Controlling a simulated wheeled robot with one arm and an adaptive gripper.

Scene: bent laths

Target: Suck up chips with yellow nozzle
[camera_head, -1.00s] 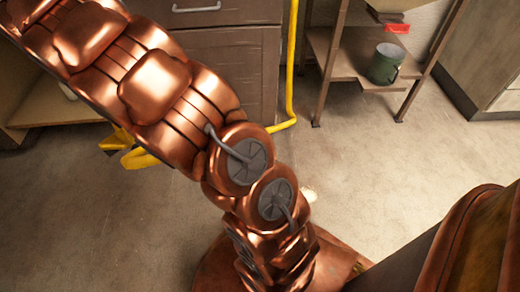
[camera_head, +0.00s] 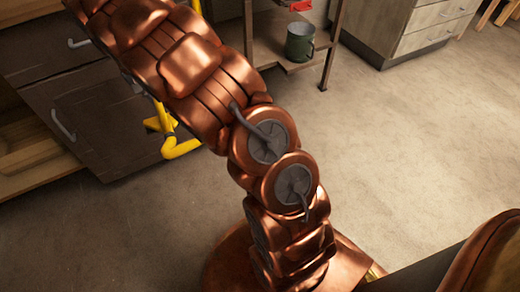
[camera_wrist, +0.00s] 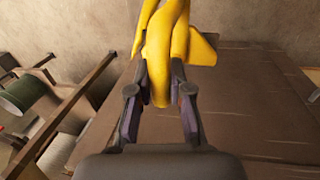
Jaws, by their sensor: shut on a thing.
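The yellow nozzle (camera_wrist: 160,60) shows in the wrist view, a bent yellow tube between my fingers. My gripper (camera_wrist: 158,88) is shut on it, and the nozzle reaches past the fingertips towards the top of the picture. In the head view, yellow tubing (camera_head: 181,148) shows just left of my arm; my arm hides the gripper there. I cannot make out chips in either current view.
A dark cabinet (camera_head: 100,115) with grey handles stands at the left. A shelf stand holding a green mug (camera_head: 300,42) and a red item (camera_head: 300,6) is at the back. A drawer cabinet (camera_head: 420,30) stands beyond. Floor (camera_head: 420,130) at right is clear.

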